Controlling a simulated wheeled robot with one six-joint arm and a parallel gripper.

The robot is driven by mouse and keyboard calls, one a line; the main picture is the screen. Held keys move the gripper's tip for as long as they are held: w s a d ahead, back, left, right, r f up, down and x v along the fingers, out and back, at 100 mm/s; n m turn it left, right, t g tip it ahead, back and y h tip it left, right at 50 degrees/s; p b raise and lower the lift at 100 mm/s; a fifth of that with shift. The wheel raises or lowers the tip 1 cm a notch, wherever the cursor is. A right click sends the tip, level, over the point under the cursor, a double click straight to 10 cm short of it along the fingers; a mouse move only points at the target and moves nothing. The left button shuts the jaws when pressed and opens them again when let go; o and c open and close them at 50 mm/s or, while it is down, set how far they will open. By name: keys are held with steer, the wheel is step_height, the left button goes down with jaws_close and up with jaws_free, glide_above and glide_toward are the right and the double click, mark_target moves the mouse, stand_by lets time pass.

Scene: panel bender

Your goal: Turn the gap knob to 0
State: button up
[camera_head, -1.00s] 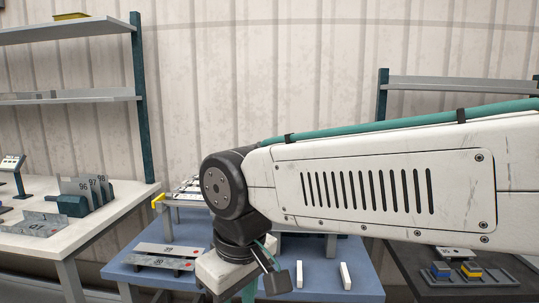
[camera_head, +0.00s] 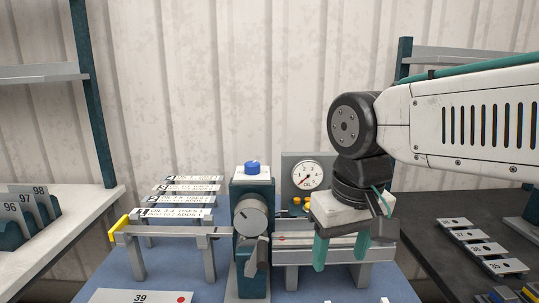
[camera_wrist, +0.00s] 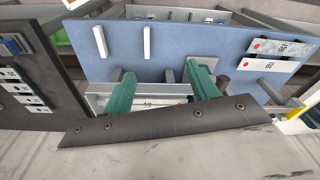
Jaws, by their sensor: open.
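A teal upright post (camera_head: 256,270) of the bender stands on the blue table. On its front is a round grey knob (camera_head: 250,217) with a pale mark on its face. A blue cap or knob (camera_head: 252,167) sits on a white labelled plate at the post's top. No label is readable that tells which one is the gap knob. My gripper (camera_head: 341,255) is open and empty, fingers pointing down, to the right of the post and apart from both knobs. In the wrist view its teal fingers (camera_wrist: 160,75) stand apart over a grey bar; neither knob is seen there.
A round oil gauge (camera_head: 308,176) stands behind, between post and arm. Labelled strips (camera_head: 180,201) lie on a rack at left. A dark lever (camera_head: 262,252) hangs below the grey knob. Plate 39 (camera_head: 140,297) lies at the front; a dark bench (camera_head: 450,262) is at right.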

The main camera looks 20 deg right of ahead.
steer(key=w+r+m, duration=0.3)
steer(key=w+r, duration=0.2)
steer(key=w, duration=0.4)
steer(key=w+r+m, duration=0.3)
steer(key=w+r, duration=0.2)
steer(key=w, duration=0.3)
steer(key=r+m+g, duration=0.1)
steer(key=r+m, duration=0.1)
steer(key=m, duration=0.4)
glide_above(252, 163)
steer(key=shift+s, duration=0.2)
steer(key=shift+w+f, duration=0.2)
steer(key=shift+f, duration=0.05)
step_height(252, 163, down, 7)
steer(key=shift+f, duration=0.15)
steer(key=c, duration=1)
